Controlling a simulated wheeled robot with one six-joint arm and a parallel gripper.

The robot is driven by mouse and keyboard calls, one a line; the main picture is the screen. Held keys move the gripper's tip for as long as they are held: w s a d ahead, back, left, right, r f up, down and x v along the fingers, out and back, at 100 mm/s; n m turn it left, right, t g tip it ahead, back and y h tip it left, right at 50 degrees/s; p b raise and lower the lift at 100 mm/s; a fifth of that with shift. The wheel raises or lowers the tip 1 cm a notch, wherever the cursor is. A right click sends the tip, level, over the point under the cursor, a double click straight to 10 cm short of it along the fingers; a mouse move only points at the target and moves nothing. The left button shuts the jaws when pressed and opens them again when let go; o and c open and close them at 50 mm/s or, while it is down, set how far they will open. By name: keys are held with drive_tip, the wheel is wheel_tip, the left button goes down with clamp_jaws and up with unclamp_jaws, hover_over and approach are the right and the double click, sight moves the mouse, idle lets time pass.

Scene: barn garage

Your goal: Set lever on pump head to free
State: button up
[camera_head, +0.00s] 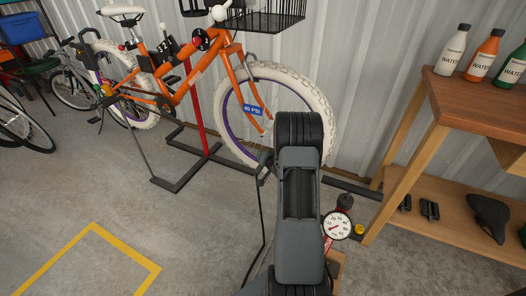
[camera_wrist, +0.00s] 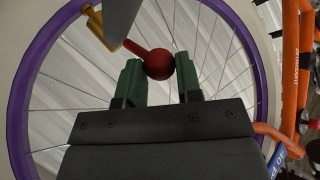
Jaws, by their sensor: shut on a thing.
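In the wrist view, my gripper (camera_wrist: 160,76) has its two green fingers on either side of a red ball knob (camera_wrist: 159,65), shut on it. The knob is the end of the red lever (camera_wrist: 133,47), which runs up and left to the grey pump head (camera_wrist: 119,18). A brass-coloured fitting (camera_wrist: 96,28) sits left of the pump head, near the purple wheel rim (camera_wrist: 22,100). In the head view, the pump's gauge (camera_head: 337,226) stands beside my arm. My arm hides the gripper and most of the pump there.
The orange bike (camera_head: 180,90) stands on a stand with dark feet (camera_head: 178,183). A wooden bench (camera_head: 445,92) with water bottles (camera_head: 484,52) is at right. A dark hose (camera_head: 262,225) runs down beside my arm.

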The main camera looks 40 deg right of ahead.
drive_tip(key=shift+w+d+r+g+y+p, duration=0.1)
drive_tip(key=shift+d+r+g+y+p, duration=0.15)
drive_tip(key=shift+p, duration=0.7)
drive_tip(key=shift+m, duration=0.3)
drive_tip(key=o, duration=0.9)
drive_tip(key=shift+o, duration=0.2)
drive_tip(key=p+v, duration=0.4)
drive_tip(key=v, duration=0.9)
drive_tip(key=shift+s+r, duration=0.2)
drive_tip(key=shift+s, duration=0.1)
